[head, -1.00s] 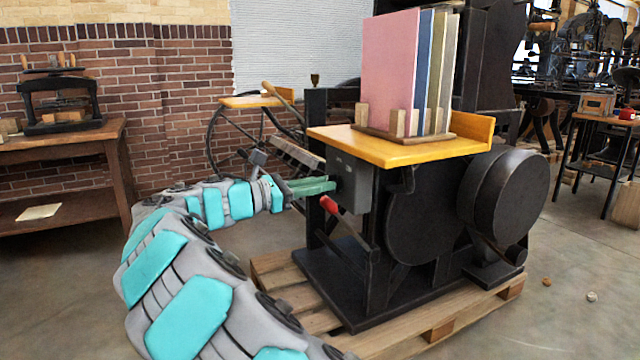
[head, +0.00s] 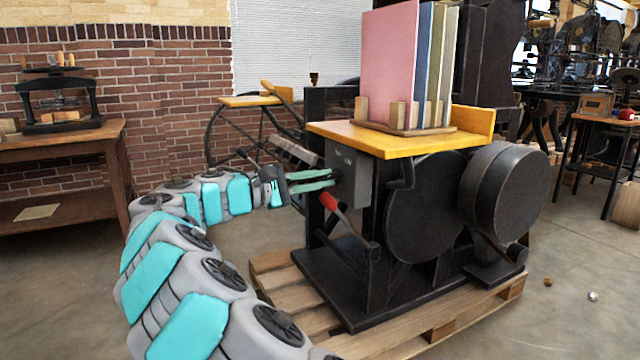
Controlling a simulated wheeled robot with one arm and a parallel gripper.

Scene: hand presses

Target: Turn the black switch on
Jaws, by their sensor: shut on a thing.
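A grey switch box (head: 350,182) is fixed to the side of the black press (head: 425,215), under the yellow table edge. My gripper (head: 334,178) reaches in from the left, its green fingers nearly level and their tips at the face of the box. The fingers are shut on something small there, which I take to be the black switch. The switch itself is hidden by the fingertips, so its position cannot be told.
A red-handled lever (head: 329,201) sticks out just below my fingers. The yellow table (head: 400,144) overhangs the box and carries upright books (head: 390,65) in a wooden rack. The press stands on a pallet (head: 440,325). A wooden table (head: 70,145) stands at the left wall.

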